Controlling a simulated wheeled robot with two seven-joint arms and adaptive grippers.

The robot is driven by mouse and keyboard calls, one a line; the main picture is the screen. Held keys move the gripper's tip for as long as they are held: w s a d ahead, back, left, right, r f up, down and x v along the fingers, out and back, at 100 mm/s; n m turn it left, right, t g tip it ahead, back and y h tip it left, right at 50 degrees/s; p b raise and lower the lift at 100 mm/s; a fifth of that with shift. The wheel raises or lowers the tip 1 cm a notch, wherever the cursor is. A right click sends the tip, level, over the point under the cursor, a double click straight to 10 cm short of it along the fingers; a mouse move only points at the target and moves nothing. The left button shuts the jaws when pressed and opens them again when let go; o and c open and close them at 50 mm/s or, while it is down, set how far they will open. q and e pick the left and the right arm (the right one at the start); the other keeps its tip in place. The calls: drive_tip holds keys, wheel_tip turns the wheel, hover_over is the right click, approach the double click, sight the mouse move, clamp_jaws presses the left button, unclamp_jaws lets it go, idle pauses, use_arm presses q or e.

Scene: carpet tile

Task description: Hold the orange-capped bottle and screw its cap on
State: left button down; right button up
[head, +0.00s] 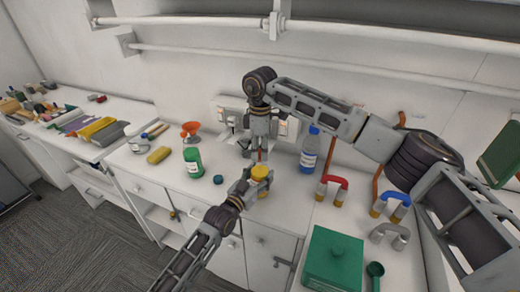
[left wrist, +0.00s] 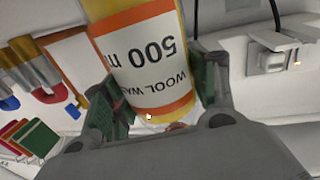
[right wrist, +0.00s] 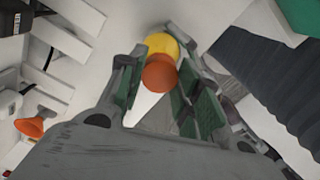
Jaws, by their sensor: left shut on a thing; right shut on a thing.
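The yellow bottle (head: 260,173) is in my left gripper (head: 248,178), above the front part of the counter. In the left wrist view its white label with orange bands (left wrist: 148,62) sits between the green finger pads of that gripper (left wrist: 155,112). My right gripper (head: 259,153) points down from above the bottle. In the right wrist view it is shut on the orange cap (right wrist: 159,73), with the yellow bottle (right wrist: 160,43) showing directly behind it. The cap lines up closely with the bottle; whether its thread is seated is hidden.
A green bottle (head: 193,161), a teal cap (head: 218,179) and an orange funnel (head: 190,130) stand to the left. A blue bottle (head: 310,150) and a red-handled object (head: 331,187) are to the right. A green box (head: 332,258) is at the front right.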

drive_tip(key=m, duration=0.4)
idle(0.4)
drive_tip(key=o, duration=0.7)
drive_tip(key=shift+c, duration=0.2)
drive_tip(key=shift+r, duration=2.25)
drive_tip(key=shift+c, duration=0.2)
